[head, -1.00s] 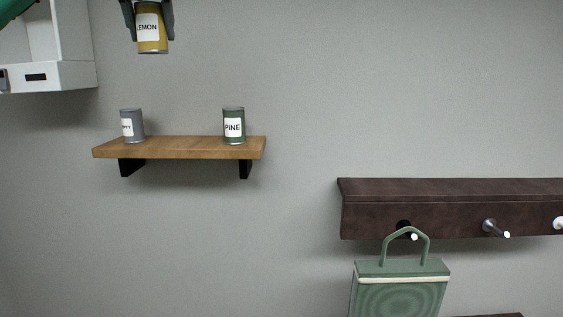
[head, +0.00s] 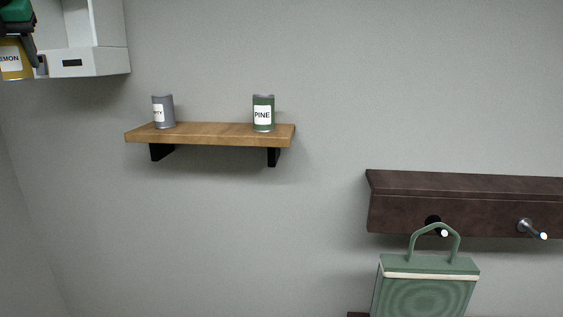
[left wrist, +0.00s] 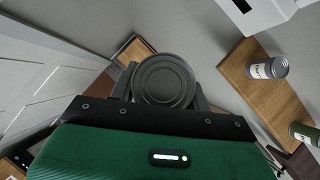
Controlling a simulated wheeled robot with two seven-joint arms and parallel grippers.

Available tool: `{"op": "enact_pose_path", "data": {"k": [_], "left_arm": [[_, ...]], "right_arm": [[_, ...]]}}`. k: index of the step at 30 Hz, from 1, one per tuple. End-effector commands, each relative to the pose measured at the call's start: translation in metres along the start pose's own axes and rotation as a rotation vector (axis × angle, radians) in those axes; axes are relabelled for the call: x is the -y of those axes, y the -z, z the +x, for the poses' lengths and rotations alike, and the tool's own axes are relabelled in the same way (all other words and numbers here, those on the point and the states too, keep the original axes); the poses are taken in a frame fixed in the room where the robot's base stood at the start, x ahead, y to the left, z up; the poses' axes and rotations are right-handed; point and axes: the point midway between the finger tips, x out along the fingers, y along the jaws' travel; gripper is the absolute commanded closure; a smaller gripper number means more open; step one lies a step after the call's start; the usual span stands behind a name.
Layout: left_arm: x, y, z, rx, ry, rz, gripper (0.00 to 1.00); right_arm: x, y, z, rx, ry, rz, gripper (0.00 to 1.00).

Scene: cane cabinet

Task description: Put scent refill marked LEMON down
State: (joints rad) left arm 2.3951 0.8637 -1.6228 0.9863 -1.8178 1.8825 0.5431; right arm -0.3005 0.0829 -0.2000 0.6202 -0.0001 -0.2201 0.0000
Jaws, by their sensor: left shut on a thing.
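The yellow scent refill marked LEMON (head: 15,60) is a can at the upper left edge of the head view, partly cut off. My left gripper (head: 20,42) is shut on it and holds it upright in the air, in front of the white wall box. In the left wrist view the refill's round grey end (left wrist: 164,82) sits between the fingers of my left gripper (left wrist: 163,95). My right gripper is in neither current view.
A wooden shelf (head: 210,135) carries a grey can (head: 163,112) at its left and a green PINE can (head: 263,114) at its right, with bare room between. The white box (head: 105,62) hangs upper left. A dark hook rail (head: 470,205) and green bag (head: 428,285) are lower right.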

Motion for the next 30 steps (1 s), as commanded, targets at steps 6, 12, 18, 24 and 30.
{"op": "enact_pose_path", "data": {"k": [6, 12, 18, 24, 30], "left_arm": [[-0.033, 0.001, 0.014, 0.0, -0.019, -0.033, 0.8], [-0.026, 0.007, 0.031, -0.001, 0.017, 0.027, 0.8], [-0.005, 0.018, 0.055, -0.003, 0.09, 0.142, 0.8], [0.024, 0.038, 0.091, -0.005, 0.201, 0.315, 0.8], [0.058, 0.071, 0.137, -0.006, 0.357, 0.555, 0.8]], "right_arm": [[0.001, 0.0, 0.0, 0.0, 0.001, 0.0, 0.64], [0.005, 0.002, 0.0, -0.002, 0.005, 0.002, 0.64], [0.008, 0.002, 0.0, -0.003, 0.008, 0.004, 0.64], [0.004, 0.002, 0.0, -0.002, 0.004, 0.002, 0.64], [0.002, 0.001, 0.0, -0.001, 0.002, 0.001, 0.64]]}}
